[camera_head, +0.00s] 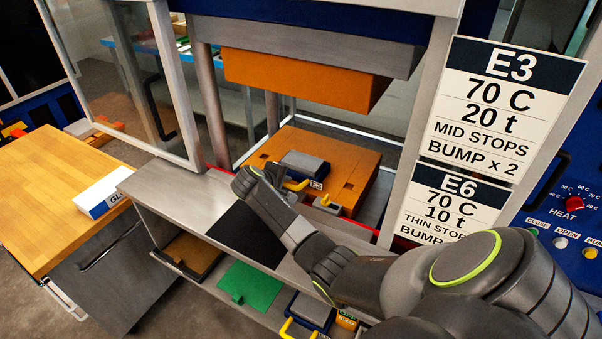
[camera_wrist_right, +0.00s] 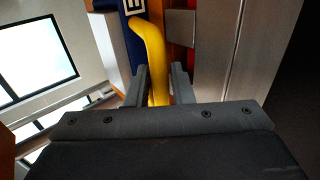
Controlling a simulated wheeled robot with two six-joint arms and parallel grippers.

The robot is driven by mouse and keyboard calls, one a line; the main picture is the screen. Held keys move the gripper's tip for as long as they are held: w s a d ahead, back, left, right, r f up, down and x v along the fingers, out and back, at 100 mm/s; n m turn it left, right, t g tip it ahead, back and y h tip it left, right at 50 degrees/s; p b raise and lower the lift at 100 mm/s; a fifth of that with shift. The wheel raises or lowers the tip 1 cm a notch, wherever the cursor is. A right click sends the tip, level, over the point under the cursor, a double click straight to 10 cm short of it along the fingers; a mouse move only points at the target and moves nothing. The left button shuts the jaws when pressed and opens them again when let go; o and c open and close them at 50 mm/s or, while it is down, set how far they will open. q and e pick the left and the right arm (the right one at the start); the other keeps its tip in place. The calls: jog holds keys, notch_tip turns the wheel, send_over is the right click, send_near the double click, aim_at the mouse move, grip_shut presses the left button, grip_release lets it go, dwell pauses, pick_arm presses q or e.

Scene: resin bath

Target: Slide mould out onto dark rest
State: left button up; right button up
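The mould (camera_head: 305,163) is a grey and dark blue block with a small label and a yellow handle (camera_head: 296,184). It sits on the orange-brown lower platen inside the press. The dark rest (camera_head: 248,236) is a black, bare patch on the grey ledge in front of the press. My right gripper (camera_head: 262,178) reaches over the ledge to the front of the mould. In the right wrist view the yellow handle (camera_wrist_right: 156,85) stands between its two closely set fingers, which look closed on it. The left gripper is not in view.
The orange upper platen (camera_head: 300,80) hangs above the mould, with an open gap between. The press posts (camera_head: 212,105) flank the opening. A lower shelf holds a green plate (camera_head: 251,287) and a yellow-handled block (camera_head: 308,311). A wooden-topped cabinet (camera_head: 50,200) stands at left.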

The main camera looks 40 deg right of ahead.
grip_shut()
jog(key=shift+s+a+p, duration=0.15)
jog(key=shift+a+p, duration=0.3)
jog(key=shift+s+a+p, duration=0.35)
jog(key=shift+a, duration=0.3)
jog(key=shift+s+a+f, duration=0.1)
jog(key=shift+s+a, duration=0.25)
jog(key=shift+a, duration=0.5)
jog(key=shift+s+a+f, duration=0.1)
jog(key=shift+s+a, duration=0.2)
jog(key=shift+a, duration=0.5)
jog(key=shift+s+a, duration=0.25)
jog(key=shift+a, duration=0.35)
jog(key=shift+s+a, duration=0.25)
jog(key=shift+a, duration=0.45)
jog(key=shift+s+a, duration=0.25)
jog(key=shift+a, duration=0.25)
jog(key=shift+s+a+r, duration=0.1)
jog(key=shift+s+a, duration=0.35)
jog(key=shift+a, duration=0.65)
jog(key=shift+s+a+f, duration=0.1)
jog(key=shift+s+a, duration=0.35)
jog(key=shift+a, duration=0.6)
jog(key=shift+s+a+r, duration=0.1)
jog(key=shift+s+a, duration=0.35)
jog(key=shift+a, duration=0.65)
